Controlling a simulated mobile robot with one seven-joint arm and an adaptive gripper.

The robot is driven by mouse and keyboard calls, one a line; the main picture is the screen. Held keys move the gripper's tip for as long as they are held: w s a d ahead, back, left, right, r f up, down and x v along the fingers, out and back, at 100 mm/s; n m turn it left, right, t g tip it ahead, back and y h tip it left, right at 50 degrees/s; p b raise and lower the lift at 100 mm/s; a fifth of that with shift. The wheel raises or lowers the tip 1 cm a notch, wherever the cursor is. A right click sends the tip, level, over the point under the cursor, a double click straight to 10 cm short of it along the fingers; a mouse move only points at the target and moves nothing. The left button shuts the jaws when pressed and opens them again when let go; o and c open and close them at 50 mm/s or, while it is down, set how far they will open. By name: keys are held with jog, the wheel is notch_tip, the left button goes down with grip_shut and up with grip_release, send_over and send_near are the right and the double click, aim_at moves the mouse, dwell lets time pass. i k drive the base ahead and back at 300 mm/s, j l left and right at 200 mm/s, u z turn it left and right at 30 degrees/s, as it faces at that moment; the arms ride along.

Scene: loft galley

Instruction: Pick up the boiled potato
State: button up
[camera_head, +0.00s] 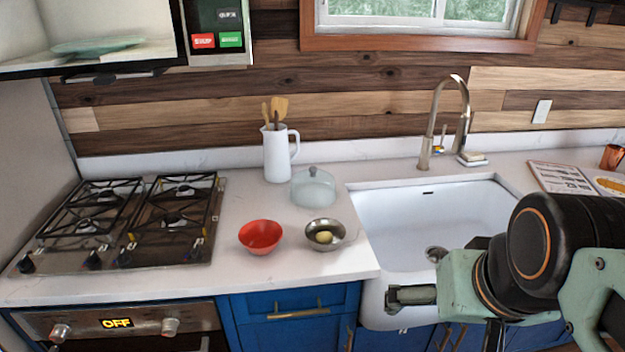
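The boiled potato (323,237) is a small pale yellow lump lying inside a metal bowl (340,243) on the white counter, just left of the sink. My gripper (390,297) is in front of the sink's front edge, to the right of and nearer than the bowl, apart from the potato. It is seen from the side, and the gap between its fingers cannot be made out. Nothing shows held in it.
A red bowl (261,236) stands left of the metal bowl. A glass dome (313,187) and a white pitcher (277,153) with utensils stand behind. The sink (395,215) with its tall faucet (428,140) is right; the gas stove (130,260) is left.

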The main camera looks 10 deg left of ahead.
aim_at(323, 237)
jog(key=i+l, duration=0.4)
jog(key=i, duration=0.2)
jog(key=i+l+u, duration=0.1)
jog(key=i+l, duration=0.3)
jog(key=i, duration=0.2)
jog(key=l+u, duration=0.1)
jog(key=u, duration=0.9)
jog(key=k+u, duration=0.1)
jog(key=u, duration=0.3)
jog(key=k+j+u, duration=0.1)
jog(key=u, duration=0.35)
jog(key=i+l+z, duration=0.3)
